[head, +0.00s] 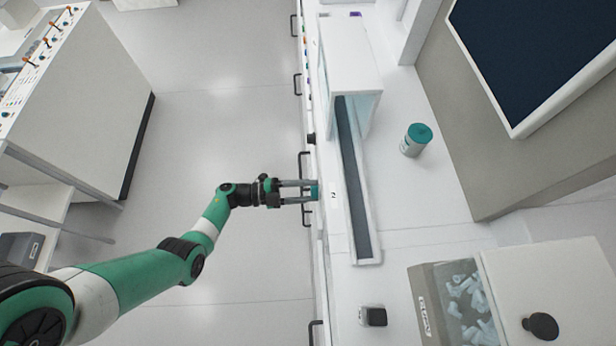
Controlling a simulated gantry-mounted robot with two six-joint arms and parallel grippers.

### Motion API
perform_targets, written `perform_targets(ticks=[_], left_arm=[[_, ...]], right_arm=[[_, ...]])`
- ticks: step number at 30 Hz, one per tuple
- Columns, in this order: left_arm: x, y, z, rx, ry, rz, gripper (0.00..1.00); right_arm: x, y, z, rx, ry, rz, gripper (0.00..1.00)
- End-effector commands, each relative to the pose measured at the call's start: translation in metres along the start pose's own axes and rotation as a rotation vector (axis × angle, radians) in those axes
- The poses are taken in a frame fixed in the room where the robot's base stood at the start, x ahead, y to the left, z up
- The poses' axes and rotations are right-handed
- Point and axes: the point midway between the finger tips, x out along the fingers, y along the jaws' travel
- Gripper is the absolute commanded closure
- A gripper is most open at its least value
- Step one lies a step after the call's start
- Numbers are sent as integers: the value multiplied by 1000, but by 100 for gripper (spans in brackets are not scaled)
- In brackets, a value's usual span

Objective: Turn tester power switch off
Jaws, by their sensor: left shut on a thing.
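My left gripper (312,191) reaches in from the left to the front edge of the white bench. Its two grey fingers are shut on a small teal piece (315,190), which is mostly hidden between the tips. The white tester-like machine (350,60) stands on the bench with a dark conveyor track (352,180) running out of it. A black knob (311,139) sits on the bench's front edge, above the gripper in the picture. I cannot tell which control is the power switch. My right gripper is out of view.
A teal-lidded jar (416,140) stands right of the track. A small dark block (373,316) and a bin of clear pieces (460,300) are at the lower right. Drawer handles (303,160) line the bench front.

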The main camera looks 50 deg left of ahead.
Motion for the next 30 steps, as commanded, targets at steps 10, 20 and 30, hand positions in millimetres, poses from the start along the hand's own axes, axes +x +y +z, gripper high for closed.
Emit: perform_targets(ticks=[10,20,30], left_arm=[[0,0,0,-160,1,0,100],[0,1,0,-192,1,0,100],[0,1,0,-191,0,0,30]], right_arm=[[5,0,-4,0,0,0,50],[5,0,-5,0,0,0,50],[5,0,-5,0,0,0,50]])
